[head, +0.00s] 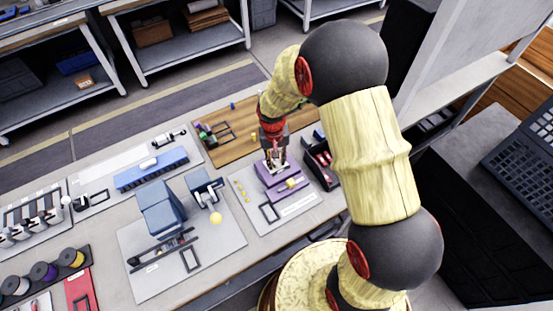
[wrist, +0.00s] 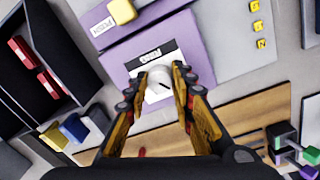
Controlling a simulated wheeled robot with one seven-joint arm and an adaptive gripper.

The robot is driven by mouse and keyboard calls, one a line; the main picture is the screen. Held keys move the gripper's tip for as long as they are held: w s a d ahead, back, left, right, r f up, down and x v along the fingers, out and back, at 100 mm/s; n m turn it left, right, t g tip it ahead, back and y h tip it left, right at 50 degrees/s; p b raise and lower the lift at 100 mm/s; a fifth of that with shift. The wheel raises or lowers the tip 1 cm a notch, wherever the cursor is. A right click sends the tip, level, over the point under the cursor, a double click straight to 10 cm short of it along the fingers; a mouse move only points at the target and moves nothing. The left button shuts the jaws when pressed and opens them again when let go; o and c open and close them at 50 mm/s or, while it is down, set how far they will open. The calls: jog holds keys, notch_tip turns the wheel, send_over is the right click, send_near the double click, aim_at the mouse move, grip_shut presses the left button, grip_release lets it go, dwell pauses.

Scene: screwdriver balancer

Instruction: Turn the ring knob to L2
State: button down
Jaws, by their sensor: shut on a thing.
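The knob (wrist: 158,80) is a white round dial with a short dark mark at its lower right in the wrist view. It sits on a purple box (wrist: 190,35), below a black label strip with white lettering that I cannot read surely. My gripper (wrist: 164,74) has its two fingers on either side of the knob and is shut on it. In the head view my gripper (head: 275,166) reaches down onto the purple box (head: 287,192), hiding the knob there. The knob's position letters are too small or hidden to read.
A yellow button (wrist: 122,11) marked PUSH is on the purple box. Several small yellow blocks (wrist: 257,27) lie on the grey mat. A black tray (wrist: 45,60) with red pieces is beside the box. A wooden board (head: 240,125) lies behind my gripper.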

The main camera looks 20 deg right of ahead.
aim_at(275, 162)
dwell(0.4)
jog(key=c, duration=1.6)
grip_release()
jog(key=shift+o, duration=0.5)
notch_tip(275, 162, up, 12)
jog(key=shift+a, duration=0.3)
jog(key=shift+w, duration=0.1)
